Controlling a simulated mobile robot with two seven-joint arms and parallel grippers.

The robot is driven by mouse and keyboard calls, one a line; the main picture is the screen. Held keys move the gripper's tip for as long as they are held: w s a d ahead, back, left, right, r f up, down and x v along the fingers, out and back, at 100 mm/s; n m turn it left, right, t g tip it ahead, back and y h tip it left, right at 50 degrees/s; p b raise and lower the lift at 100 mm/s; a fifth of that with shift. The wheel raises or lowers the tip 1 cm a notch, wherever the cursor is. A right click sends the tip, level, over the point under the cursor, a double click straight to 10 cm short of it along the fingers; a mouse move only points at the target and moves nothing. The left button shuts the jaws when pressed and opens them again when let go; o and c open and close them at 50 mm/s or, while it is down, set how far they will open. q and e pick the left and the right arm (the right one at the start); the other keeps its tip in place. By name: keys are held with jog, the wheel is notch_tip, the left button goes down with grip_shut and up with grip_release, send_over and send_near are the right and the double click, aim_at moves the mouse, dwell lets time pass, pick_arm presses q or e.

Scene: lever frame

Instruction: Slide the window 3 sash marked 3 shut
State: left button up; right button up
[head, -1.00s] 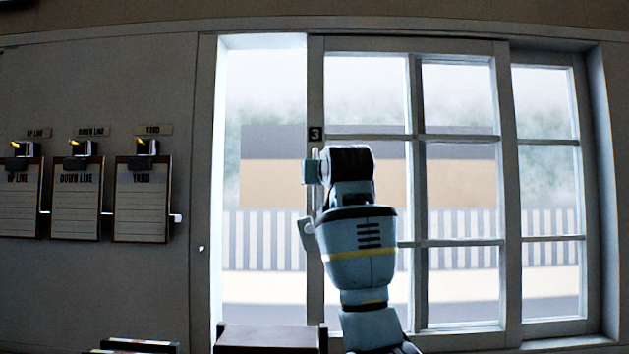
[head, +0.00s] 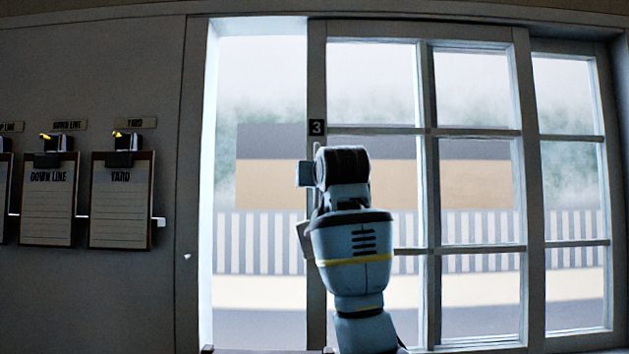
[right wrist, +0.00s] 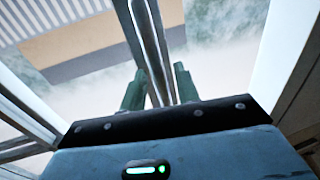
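The window 3 sash (head: 428,131) is a grey multi-pane frame with a black plate marked 3 (head: 317,127) on its left stile. Its left edge stands well right of the left jamb (head: 198,190), leaving a tall open gap. My right gripper (head: 316,160) is at that left stile, below the plate, mostly hidden behind my wrist. In the right wrist view, the fingers of my right gripper (right wrist: 160,88) stand apart on either side of a dark upright bar (right wrist: 150,45); whether they press on it is unclear. My left gripper is out of view.
Another pane section (head: 572,190) stands behind the sash at right. Clipboards marked DOWN LINE (head: 48,205) and YARD (head: 121,205) hang on the left wall. A small white knob (head: 187,256) sits on the jamb. The gap left of the sash is clear.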

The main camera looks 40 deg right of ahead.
jog(key=shift+w+d, duration=0.2)
jog(key=shift+w, duration=0.15)
jog(key=shift+s+a+r, duration=0.1)
jog(key=shift+s+a, duration=0.05)
jog(key=shift+s, duration=0.1)
grip_shut()
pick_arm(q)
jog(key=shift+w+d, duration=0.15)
pick_arm(e)
jog(key=shift+w+a, duration=0.1)
jog(key=shift+w, duration=0.1)
